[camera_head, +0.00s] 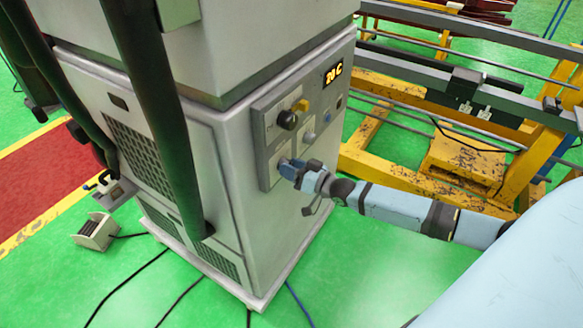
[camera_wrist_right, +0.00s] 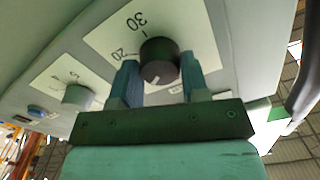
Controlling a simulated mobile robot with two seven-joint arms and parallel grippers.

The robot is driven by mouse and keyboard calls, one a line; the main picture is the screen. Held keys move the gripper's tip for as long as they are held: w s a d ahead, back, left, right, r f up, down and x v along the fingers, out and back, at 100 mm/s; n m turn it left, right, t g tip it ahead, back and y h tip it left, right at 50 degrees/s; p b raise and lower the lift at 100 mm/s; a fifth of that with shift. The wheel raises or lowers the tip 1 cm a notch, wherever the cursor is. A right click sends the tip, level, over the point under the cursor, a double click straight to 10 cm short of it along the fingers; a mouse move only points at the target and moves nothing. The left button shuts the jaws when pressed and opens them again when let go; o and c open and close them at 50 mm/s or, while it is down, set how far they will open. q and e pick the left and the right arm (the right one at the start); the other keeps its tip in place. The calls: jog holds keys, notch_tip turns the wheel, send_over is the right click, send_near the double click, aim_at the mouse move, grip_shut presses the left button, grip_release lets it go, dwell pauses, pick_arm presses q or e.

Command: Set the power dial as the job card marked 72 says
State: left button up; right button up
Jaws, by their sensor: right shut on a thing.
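My right gripper (camera_head: 286,168) is at the lower left plate of the grey cabinet's control panel. In the right wrist view its two blue fingers (camera_wrist_right: 158,80) stand on either side of a round black dial (camera_wrist_right: 157,50), shut on it. A white line shows on the dial's face. The white scale plate (camera_wrist_right: 118,33) behind it reads 20 and 30; its other marks and its name are hidden or unreadable. No card marked 72 is readable in either view. My left gripper is not in view.
A black knob (camera_head: 288,119) and a grey knob (camera_head: 308,137) sit above on the panel; a smaller grey knob (camera_wrist_right: 77,95) also shows in the right wrist view. A yellow frame (camera_head: 380,170) stands right of the cabinet. Cables lie on the green floor.

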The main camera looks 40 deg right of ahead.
dwell(0.3)
jog(key=o, duration=0.9)
jog(key=shift+s, duration=0.1)
jog(key=b+v, duration=0.1)
jog(key=v, duration=1.2)
jog(key=shift+s+d, duration=0.2)
jog(key=shift+s, duration=0.1)
jog(key=shift+f, duration=0.1)
